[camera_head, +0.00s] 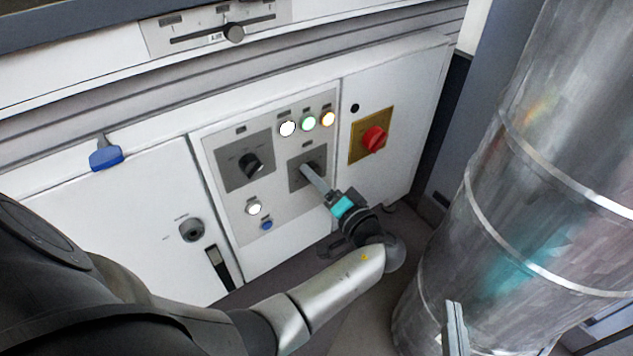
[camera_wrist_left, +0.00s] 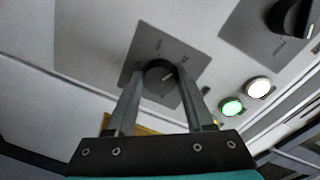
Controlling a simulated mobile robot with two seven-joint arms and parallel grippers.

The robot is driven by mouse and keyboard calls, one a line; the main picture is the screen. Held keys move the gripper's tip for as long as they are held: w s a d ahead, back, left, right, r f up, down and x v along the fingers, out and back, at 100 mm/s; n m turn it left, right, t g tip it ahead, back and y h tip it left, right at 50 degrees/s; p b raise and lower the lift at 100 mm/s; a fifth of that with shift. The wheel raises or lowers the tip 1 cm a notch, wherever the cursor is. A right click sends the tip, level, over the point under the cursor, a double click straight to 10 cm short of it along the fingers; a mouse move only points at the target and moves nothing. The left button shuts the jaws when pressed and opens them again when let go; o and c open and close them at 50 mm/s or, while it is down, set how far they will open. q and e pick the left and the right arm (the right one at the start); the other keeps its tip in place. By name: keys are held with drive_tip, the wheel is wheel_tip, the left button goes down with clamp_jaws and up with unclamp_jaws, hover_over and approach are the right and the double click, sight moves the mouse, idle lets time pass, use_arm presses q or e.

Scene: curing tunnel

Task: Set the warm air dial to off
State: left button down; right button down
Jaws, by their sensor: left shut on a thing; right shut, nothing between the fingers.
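My left gripper (camera_head: 309,172) reaches the control panel and is shut on a small dark round dial on the lower right grey plate (camera_head: 294,181). In the left wrist view the dial (camera_wrist_left: 160,77) sits between the two fingertips, with a pale mark on its face. Small labels surround it on its plate (camera_wrist_left: 150,50), too small to read, so I cannot tell its setting or name. In the head view the fingers mostly hide this dial. My right gripper (camera_head: 455,326) shows at the bottom edge, shut and empty, away from the panel.
A second black dial (camera_head: 250,163) is up and left. White, green and yellow lamps (camera_head: 308,122) are above. A red rotary switch (camera_head: 374,138) on a yellow plate is to the right. A large metal duct (camera_head: 530,200) stands close on the right.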

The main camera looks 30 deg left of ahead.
use_arm(q)
drive_tip(key=n, duration=1)
drive_tip(key=shift+w+n, duration=0.15)
drive_tip(key=shift+n, duration=0.25)
idle(0.4)
drive_tip(key=shift+c, duration=1.4)
unclamp_jaws()
drive_tip(key=shift+f, duration=0.1)
drive_tip(key=shift+f, duration=0.1)
